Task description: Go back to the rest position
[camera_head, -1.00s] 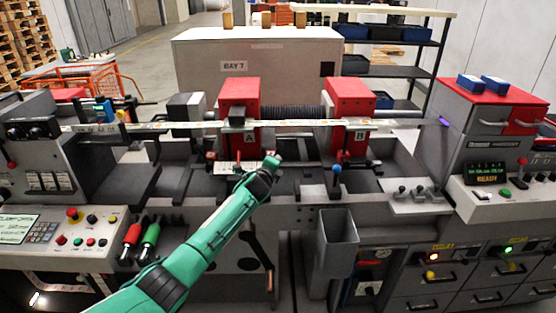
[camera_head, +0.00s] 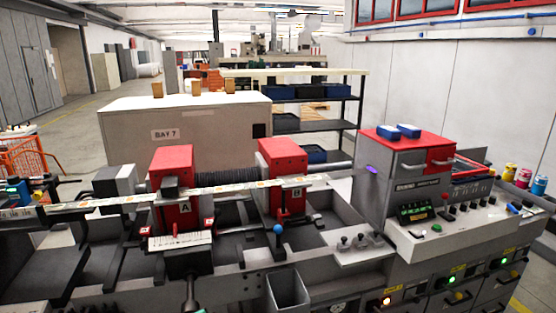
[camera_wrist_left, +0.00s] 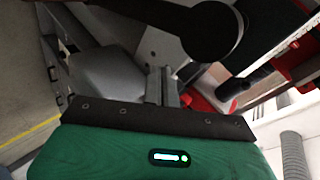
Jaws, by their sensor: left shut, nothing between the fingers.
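My left gripper (camera_wrist_left: 166,72) shows only in the left wrist view, where its narrow grey fingers are together and empty beyond the dark edge of my green wrist. Grey and red machine parts lie close behind the fingers; I cannot tell the exact gap. My left arm is not in the head view. My right gripper is in neither view. The label rewinder fills the lower head view, with red block A (camera_head: 172,167), red block B (camera_head: 283,165) and a pale label strip (camera_head: 110,200) running across them.
A grey bin (camera_head: 288,291) hangs on the machine's front, below a blue-knobbed lever (camera_head: 278,229). The control cabinet (camera_head: 433,180) with a red top stands at right. A white BAY 7 box (camera_head: 200,125) and a shelf rack (camera_head: 325,132) stand behind. Open floor lies at the back left.

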